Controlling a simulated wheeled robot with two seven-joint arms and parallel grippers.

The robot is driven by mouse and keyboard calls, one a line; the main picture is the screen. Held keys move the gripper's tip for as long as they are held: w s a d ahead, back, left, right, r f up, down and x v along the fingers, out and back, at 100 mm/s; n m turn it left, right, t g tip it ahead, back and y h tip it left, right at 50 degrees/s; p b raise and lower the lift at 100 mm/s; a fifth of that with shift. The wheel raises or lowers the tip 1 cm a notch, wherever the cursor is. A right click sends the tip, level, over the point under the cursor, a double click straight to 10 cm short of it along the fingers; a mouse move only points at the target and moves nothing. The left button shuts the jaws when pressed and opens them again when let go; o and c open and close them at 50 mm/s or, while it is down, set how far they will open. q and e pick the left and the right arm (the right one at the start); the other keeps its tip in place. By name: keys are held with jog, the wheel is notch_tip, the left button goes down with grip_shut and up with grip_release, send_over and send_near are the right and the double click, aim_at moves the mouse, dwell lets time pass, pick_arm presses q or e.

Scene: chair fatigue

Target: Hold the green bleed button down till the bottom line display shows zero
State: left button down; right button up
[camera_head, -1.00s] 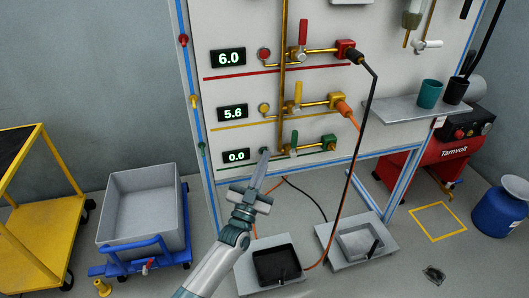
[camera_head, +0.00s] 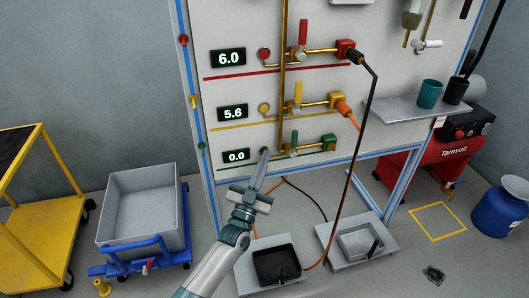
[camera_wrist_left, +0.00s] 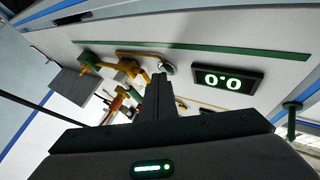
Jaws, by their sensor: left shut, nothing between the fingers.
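The bottom line display (camera_head: 236,156) on the white panel reads 0.0. It also shows in the left wrist view (camera_wrist_left: 228,78), lit green, with the same reading. My left gripper (camera_head: 263,158) is shut and empty, its tips pointing up at the panel just right of this display. The tips are at the spot of the green bleed button, which they mostly hide; I cannot tell how far it is pressed. In the left wrist view the shut fingers (camera_wrist_left: 162,92) reach the panel below the green stripe. My right gripper is not in view.
Above, the red line display (camera_head: 228,58) reads 6.0 and the yellow line display (camera_head: 233,113) reads 5.6. A green valve handle (camera_head: 294,143) stands close right of my fingertips. A dark hose (camera_head: 357,150) hangs from the red outlet to the floor trays.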

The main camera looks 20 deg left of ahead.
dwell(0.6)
pick_arm(q)
jog(key=shift+s+d+p, duration=0.45)
jog(key=shift+s, duration=0.2)
jog(key=shift+s, duration=0.1)
jog(key=s+d+p, duration=0.1)
jog(key=s, duration=0.1)
jog(key=s+d+p, duration=0.1)
jog(key=s, duration=0.1)
jog(key=shift+d, duration=0.4)
jog(key=shift+f, duration=0.1)
dwell(0.4)
